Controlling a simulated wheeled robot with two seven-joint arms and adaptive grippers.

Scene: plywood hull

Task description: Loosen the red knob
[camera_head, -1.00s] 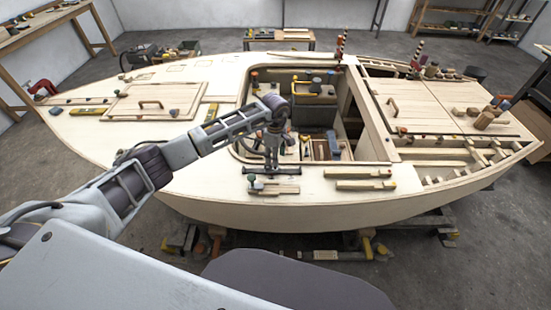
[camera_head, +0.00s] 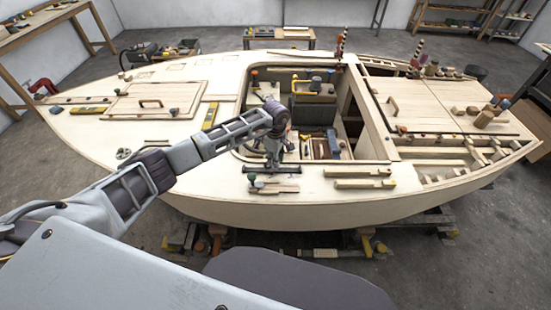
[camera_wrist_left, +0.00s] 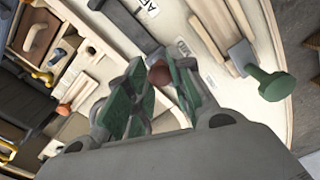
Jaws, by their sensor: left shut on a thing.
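The red knob (camera_wrist_left: 160,75) shows as a dull red-brown round end between the two green-padded fingers in the left wrist view. My left gripper (camera_wrist_left: 158,92) is shut on it. In the head view my left gripper (camera_head: 272,163) points down at the near edge of the hull's open cockpit, and the knob is hidden there by the gripper. A dark bar (camera_head: 288,169) runs beside the fingertips. My right gripper is out of view.
A green knob (camera_wrist_left: 276,85) stands close by on the deck. Wooden strips (camera_head: 358,184) lie to the right along the hull's near edge. The open cockpit (camera_head: 315,112) holds several tools and blocks. The left foredeck (camera_head: 90,130) has clear room.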

